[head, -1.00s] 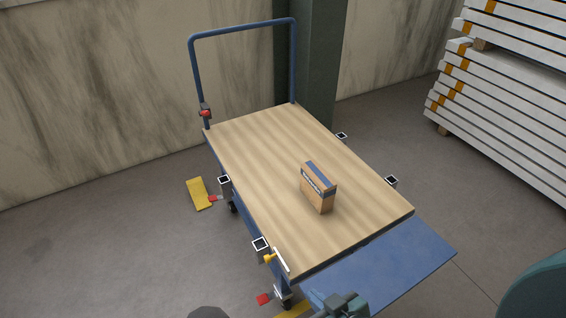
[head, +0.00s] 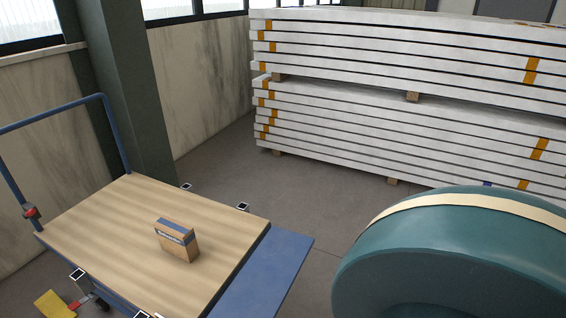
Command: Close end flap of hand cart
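The hand cart (head: 110,215) stands at the lower left with a wooden deck and a blue push handle (head: 110,125) at its far left end. Its blue end flap (head: 268,268) is folded down and lies out flat from the near right end of the deck. A small cardboard box (head: 177,243) with a blue stripe stands on the deck. Neither of my grippers shows in the head view now. The near corner of the cart is cut off by the bottom edge.
A large teal round object with a cream band (head: 430,250) fills the lower right. Stacked white planks (head: 400,130) stand behind. A dark green column (head: 125,90) rises behind the cart. A yellow piece (head: 55,305) lies on the floor. Bare floor (head: 310,195) lies between cart and planks.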

